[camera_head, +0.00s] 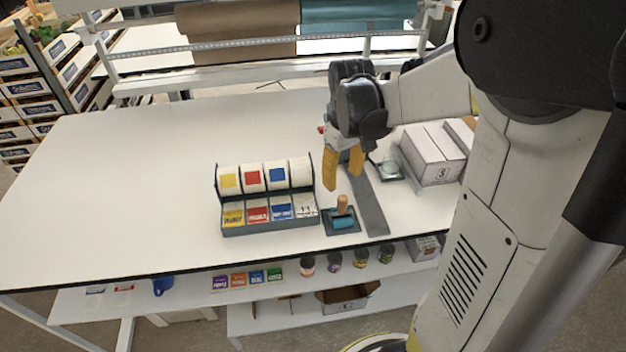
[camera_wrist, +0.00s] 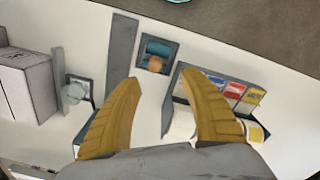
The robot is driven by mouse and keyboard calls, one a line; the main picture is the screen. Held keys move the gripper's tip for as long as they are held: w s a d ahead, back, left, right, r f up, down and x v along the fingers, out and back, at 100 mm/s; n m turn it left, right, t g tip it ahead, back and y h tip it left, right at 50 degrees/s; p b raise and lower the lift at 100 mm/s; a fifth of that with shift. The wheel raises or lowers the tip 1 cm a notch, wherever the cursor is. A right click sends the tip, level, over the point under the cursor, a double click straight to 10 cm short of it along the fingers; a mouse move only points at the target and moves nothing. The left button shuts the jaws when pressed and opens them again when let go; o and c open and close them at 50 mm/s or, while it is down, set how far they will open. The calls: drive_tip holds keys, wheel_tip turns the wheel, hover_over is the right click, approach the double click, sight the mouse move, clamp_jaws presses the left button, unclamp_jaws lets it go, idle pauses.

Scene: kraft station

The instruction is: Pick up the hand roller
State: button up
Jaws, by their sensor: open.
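The hand roller (camera_head: 343,221) has a blue cylinder and a tan wooden handle that points up. It rests in a small dark tray (camera_head: 328,231) near the table's front edge, right of the label holder. In the wrist view the roller (camera_wrist: 158,48) lies beyond the fingertips, its handle end seen nearly from above. My gripper (camera_head: 343,176) has yellow fingers spread apart and empty. It is above the table, behind the roller. The wrist view shows both fingers (camera_wrist: 166,90) wide apart, with bare white table between them.
A dark holder (camera_head: 268,226) with label rolls and coloured cards stands close left of the roller. A grey strip (camera_head: 370,205) lies to its right. White boxes (camera_head: 432,152) and a small tray with a clear object (camera_head: 391,168) stand farther right. The table's left half is clear.

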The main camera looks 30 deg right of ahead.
sight(343, 198)
drive_tip(key=f+b, duration=0.1)
drive_tip(key=f, duration=0.2)
drive_tip(key=f+b, duration=0.1)
drive_tip(key=f, duration=0.3)
drive_tip(key=d+f, duration=0.1)
drive_tip(key=f, duration=0.2)
drive_tip(key=shift+w+f+b, duration=0.2)
drive_tip(key=shift+f+b, duration=0.15)
drive_tip(key=shift+b, duration=0.05)
clamp_jaws()
